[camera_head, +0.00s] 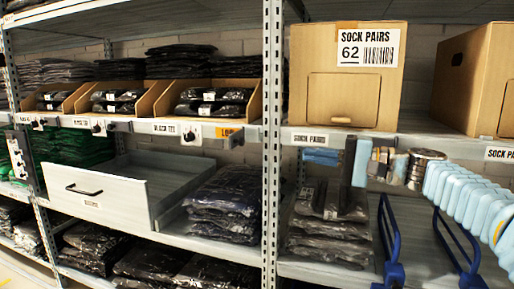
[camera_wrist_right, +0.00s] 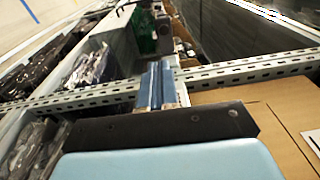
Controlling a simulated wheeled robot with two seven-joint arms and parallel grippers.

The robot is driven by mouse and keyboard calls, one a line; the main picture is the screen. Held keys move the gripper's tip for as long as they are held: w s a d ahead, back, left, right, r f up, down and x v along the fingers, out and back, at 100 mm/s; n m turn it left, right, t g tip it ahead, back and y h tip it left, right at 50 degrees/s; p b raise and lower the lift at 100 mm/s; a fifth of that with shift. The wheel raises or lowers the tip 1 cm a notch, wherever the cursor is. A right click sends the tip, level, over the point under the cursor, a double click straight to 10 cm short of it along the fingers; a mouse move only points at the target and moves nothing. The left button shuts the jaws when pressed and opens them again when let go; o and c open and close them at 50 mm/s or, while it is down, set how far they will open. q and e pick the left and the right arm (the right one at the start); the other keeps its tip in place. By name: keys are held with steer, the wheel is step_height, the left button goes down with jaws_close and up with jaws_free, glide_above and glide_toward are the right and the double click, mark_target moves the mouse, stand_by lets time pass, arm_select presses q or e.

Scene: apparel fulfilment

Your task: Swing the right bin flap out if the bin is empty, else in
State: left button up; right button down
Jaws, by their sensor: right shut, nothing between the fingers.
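A cardboard bin (camera_head: 400,50) labelled SOCK PAIRS 62 stands on the upper right shelf. Its front panel (camera_head: 343,98) has a pale pull at the bottom and looks flush with the bin face. I cannot see inside. A second cardboard bin (camera_head: 480,80) stands at the right edge, its front mostly out of view. Cardboard shows in the right wrist view (camera_wrist_right: 285,115). My right gripper (camera_head: 322,156) is below the first bin, by the shelf edge, with blue fingers shut and empty; the fingers also show in the wrist view (camera_wrist_right: 158,85). My left gripper is out of view.
A metal upright (camera_head: 272,120) is left of my right gripper. A white drawer (camera_head: 110,200) stands pulled out at left. Open bins (camera_head: 245,105) hold dark packs. Folded packs (camera_head: 325,235) lie below the gripper, beside blue dividers (camera_head: 390,245).

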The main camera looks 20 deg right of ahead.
mark_target(244, 142)
steer(key=shift+s+r, duration=0.25)
steer(key=shift+r, duration=0.1)
steer(key=p+x, duration=0.2)
steer(key=x, duration=1.2)
